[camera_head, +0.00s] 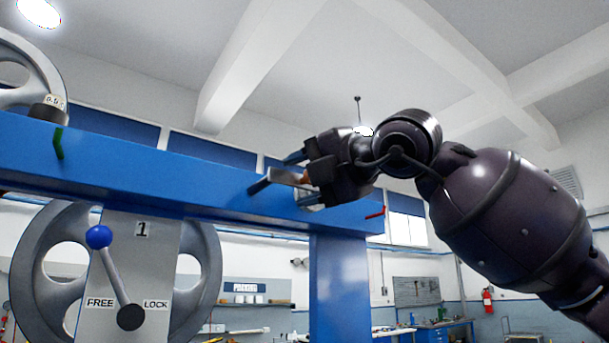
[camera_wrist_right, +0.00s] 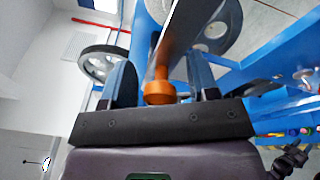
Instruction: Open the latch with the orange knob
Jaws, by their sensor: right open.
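The orange knob (camera_wrist_right: 159,93) sits between the two blue-grey fingers of my right gripper (camera_wrist_right: 162,82) in the right wrist view, with space on each side. The knob is on the end of a flat metal latch plate (camera_wrist_right: 175,45) that runs up out of that view. In the head view my right gripper (camera_head: 277,172) is open around the latch, at the blue beam's right part. Only a small orange bit of the knob (camera_head: 306,178) shows there; the gripper hides the rest. My left gripper is not in view.
The blue beam (camera_head: 190,180) crosses the head view on a blue post (camera_head: 338,285). Below it stand a large grey pulley wheel (camera_head: 200,270) and a FREE/LOCK lever with a blue ball (camera_head: 99,237). A green tab (camera_head: 58,143) and a red tab (camera_head: 376,213) are on the beam.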

